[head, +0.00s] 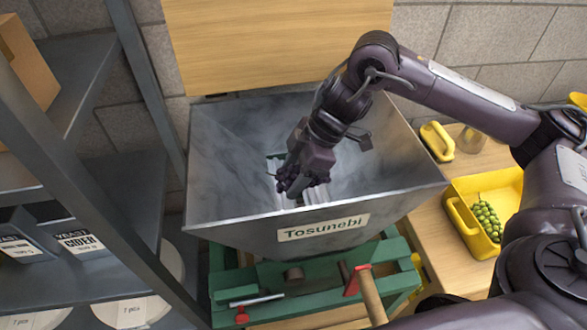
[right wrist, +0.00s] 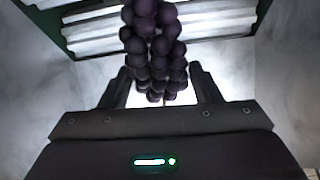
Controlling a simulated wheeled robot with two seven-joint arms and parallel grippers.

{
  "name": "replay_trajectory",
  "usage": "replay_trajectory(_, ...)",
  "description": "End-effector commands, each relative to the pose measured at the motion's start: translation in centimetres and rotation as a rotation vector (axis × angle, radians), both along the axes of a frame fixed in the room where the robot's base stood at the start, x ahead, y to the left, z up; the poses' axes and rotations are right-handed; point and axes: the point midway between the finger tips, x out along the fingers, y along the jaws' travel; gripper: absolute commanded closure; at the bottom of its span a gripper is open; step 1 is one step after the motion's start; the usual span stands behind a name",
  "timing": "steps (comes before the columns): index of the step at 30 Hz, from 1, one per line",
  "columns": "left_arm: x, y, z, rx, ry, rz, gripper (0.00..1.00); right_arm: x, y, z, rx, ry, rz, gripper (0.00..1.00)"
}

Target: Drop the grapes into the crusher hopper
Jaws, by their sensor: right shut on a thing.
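A dark purple bunch of grapes (head: 300,179) is in my right gripper (head: 302,168), which reaches down inside the metal crusher hopper (head: 320,228). In the right wrist view the grapes (right wrist: 153,50) hang between the two fingers of the gripper (right wrist: 160,85). Ribbed metal rollers (right wrist: 215,20) lie beyond them at the hopper's bottom. The hopper is a wide grey funnel labelled "Tosunebi" on a green frame (head: 240,280). A bunch of green grapes (head: 487,220) lies in a yellow crate (head: 508,185) at the right. My left gripper is not in view.
A grey metal shelf (head: 80,255) with boxes stands at the left. A wooden board (head: 275,40) is behind the hopper. A wooden-handled tool (head: 370,295) sits at the front of the frame. A yellow object (head: 437,142) lies on the wooden table (head: 425,215).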

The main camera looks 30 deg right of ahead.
Motion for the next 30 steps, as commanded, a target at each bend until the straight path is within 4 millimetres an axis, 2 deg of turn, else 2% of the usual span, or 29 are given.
replay_trajectory(6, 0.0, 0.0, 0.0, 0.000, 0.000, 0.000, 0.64, 0.0, 0.0, 0.1, 0.001, -0.002, 0.000, 0.56)
replay_trajectory(7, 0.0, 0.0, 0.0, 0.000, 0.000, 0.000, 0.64, 0.0, 0.0, 0.1, 0.001, -0.002, 0.000, 0.39)
replay_trajectory(12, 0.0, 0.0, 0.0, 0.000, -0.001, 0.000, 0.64, 0.0, 0.0, 0.1, 0.001, -0.001, 0.000, 0.17)
replay_trajectory(22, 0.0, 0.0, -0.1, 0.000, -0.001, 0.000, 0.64, 0.0, -0.2, 0.4, -0.001, -0.002, -0.001, 0.17)
replay_trajectory(26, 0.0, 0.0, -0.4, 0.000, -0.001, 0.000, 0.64, -0.1, -1.0, 1.8, -0.001, -0.005, -0.001, 0.17)
replay_trajectory(30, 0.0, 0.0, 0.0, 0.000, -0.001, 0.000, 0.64, -0.4, -2.2, 4.4, -0.001, -0.004, -0.002, 0.17)
